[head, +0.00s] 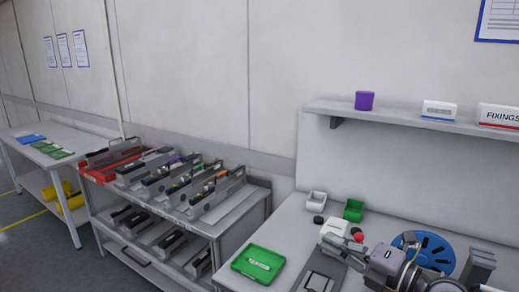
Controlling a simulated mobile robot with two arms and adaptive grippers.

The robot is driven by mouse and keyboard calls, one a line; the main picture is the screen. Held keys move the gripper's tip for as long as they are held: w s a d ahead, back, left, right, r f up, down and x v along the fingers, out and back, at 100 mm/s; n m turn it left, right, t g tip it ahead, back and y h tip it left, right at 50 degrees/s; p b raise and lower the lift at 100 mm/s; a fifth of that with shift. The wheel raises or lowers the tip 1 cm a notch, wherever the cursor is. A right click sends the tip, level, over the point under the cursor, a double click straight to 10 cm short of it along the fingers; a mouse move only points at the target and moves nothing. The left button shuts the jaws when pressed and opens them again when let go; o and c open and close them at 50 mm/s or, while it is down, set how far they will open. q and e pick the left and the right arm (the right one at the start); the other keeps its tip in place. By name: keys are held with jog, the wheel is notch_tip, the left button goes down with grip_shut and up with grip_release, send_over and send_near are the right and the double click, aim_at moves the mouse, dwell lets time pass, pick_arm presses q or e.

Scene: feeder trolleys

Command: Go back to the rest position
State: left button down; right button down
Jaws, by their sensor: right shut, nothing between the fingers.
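My right gripper (357,254) is low at the right of the head view, over the right-hand bench. It is shut with nothing between its fingers, which point left. They overlap in the picture with a white device with a red knob (358,237); I cannot tell whether they touch. My wrist and forearm run off to the lower right. My left gripper is not in view.
The bench holds a green tray (258,264), white bin (315,202), green bin (353,209) and blue reel (440,243). A shelf (400,114) hangs above. At left stand a feeder trolley (236,207) and a side table (25,156). Floor at far left is clear.

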notch_tip(320, 180, up, 4)
jog(key=s+m+t, duration=0.3)
jog(key=m+t, duration=0.3)
jog(key=d+f+m+t+h, duration=0.25)
jog(key=d+m+h, duration=0.45)
jog(key=m+h, duration=0.35)
jog(key=s+d+f+m+g+h, duration=0.3)
jog(key=f+m, duration=0.2)
jog(key=f, duration=0.2)
jog(key=s+d+f+m+g+h, duration=0.25)
jog(key=f+m+g, duration=0.2)
jog(key=f, duration=0.35)
jog(key=s+a+f+g+y, duration=0.1)
jog(key=s+a+f+g, duration=0.2)
jog(key=s+f, duration=0.3)
jog(key=s+a+f+m+g+y, duration=0.1)
jog(key=s+a+f+g+y, duration=0.2)
jog(key=s, duration=0.6)
jog(key=s+a+f+g, duration=0.3)
jog(key=s+f+g, duration=0.1)
jog(key=s+f, duration=0.25)
notch_tip(320, 180, down, 25)
jog(key=s+g, duration=0.2)
jog(key=s+d+f, duration=0.3)
jog(key=s+f, duration=1.3)
jog(key=f, duration=0.1)
jog(key=shift+s+d+g, duration=0.15)
jog(key=shift+s+g, duration=0.15)
jog(key=shift+g, duration=0.1)
